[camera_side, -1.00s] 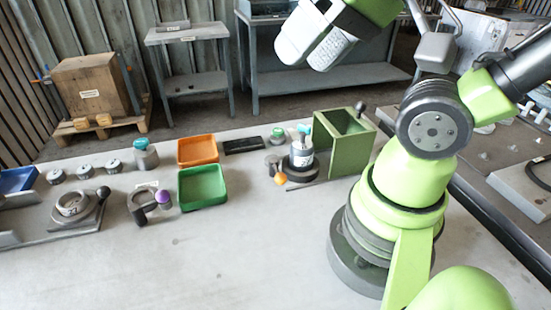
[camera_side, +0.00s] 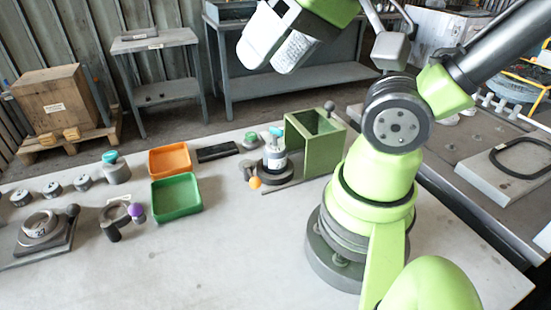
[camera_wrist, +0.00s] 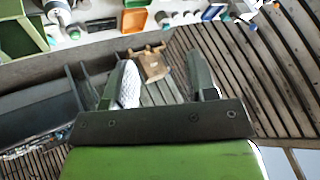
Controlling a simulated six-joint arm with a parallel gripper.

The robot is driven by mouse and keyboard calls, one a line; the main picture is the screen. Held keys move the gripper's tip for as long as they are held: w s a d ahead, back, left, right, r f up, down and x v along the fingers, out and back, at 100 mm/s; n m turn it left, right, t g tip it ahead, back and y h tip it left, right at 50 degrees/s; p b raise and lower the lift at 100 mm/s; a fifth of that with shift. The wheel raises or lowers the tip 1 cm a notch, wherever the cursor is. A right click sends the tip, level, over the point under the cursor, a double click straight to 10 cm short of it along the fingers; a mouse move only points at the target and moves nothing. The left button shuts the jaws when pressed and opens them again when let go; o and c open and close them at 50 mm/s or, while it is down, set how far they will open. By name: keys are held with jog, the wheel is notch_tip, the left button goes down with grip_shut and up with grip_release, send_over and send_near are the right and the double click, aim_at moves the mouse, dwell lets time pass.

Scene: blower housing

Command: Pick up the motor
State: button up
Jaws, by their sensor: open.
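One cylinder (camera_side: 117,172) stands at the back left of the table. The other cylinder (camera_side: 274,159) stands in a dark round base beside the green box, with an orange knob in front; a pale cylinder near the box also shows in the wrist view (camera_wrist: 57,9), cut by the top edge. My gripper (camera_side: 277,46) is open and empty, high above and behind the table, well away from both. Its two spread fingers show in the wrist view (camera_wrist: 163,78), with nothing between them.
An orange tray (camera_side: 169,148) and a green tray (camera_side: 199,207) sit mid-table. The open green box (camera_side: 322,158) stands right of them. A fixture with a ring (camera_side: 62,240) and several small grey parts are at the left. The front table is clear.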

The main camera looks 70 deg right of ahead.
jog(key=o, duration=0.6)
jog(key=shift+o, duration=0.2)
jog(key=m+g+h, duration=0.2)
jog(key=m+g, duration=0.5)
jog(key=m, duration=1.8)
send_over(275, 135)
notch_tip(275, 135, down, 15)
notch_tip(275, 135, down, 4)
jog(key=shift+w+a+f, duration=0.1)
jog(key=shift+w+a, duration=0.05)
jog(key=shift+f, duration=3.15)
